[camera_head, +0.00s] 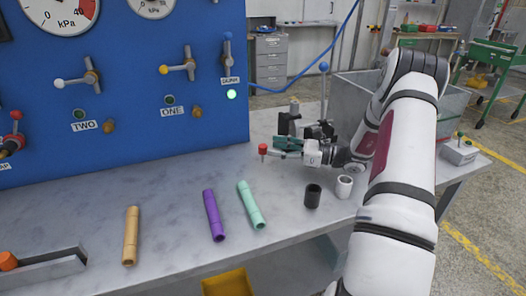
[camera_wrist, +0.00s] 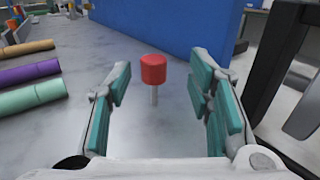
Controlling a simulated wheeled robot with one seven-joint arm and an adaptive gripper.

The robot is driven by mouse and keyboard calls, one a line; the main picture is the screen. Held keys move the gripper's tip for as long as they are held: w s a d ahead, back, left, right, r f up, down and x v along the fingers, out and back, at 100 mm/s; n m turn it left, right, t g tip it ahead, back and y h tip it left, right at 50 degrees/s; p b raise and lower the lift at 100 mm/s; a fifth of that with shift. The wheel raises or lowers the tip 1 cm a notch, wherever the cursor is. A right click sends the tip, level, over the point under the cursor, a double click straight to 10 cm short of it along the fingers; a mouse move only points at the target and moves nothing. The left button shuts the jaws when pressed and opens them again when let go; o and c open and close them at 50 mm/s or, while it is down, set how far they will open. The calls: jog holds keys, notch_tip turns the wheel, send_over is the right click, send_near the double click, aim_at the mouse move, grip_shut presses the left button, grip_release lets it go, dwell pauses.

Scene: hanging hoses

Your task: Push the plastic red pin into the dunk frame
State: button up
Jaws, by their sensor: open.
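The red pin (camera_head: 263,149) has a red cylindrical head on a thin grey shaft and stands upright. In the wrist view the red pin (camera_wrist: 153,70) appears between and a little beyond my fingertips, with no contact visible. My gripper (camera_head: 284,149) is open and empty, level and pointing left at the pin; its teal-padded fingers (camera_wrist: 162,92) flank the pin in the wrist view. A dark metal fixture (camera_head: 290,122) stands just behind my gripper, partly hidden; I cannot tell whether it is the dunk frame. What the pin's shaft stands in is unclear.
Tan (camera_head: 131,236), purple (camera_head: 214,215) and mint (camera_head: 251,205) tubes lie on the grey table (camera_head: 170,200). Black (camera_head: 312,196) and white (camera_head: 344,187) cups stand near my arm. A blue panel (camera_head: 120,90) with gauges, valves and a lit DUNK light rises behind.

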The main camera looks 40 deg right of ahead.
aim_at(263, 146)
jog(key=x, duration=0.5)
jog(key=shift+s+a, duration=0.2)
jog(key=shift+a, duration=0.1)
grip_shut()
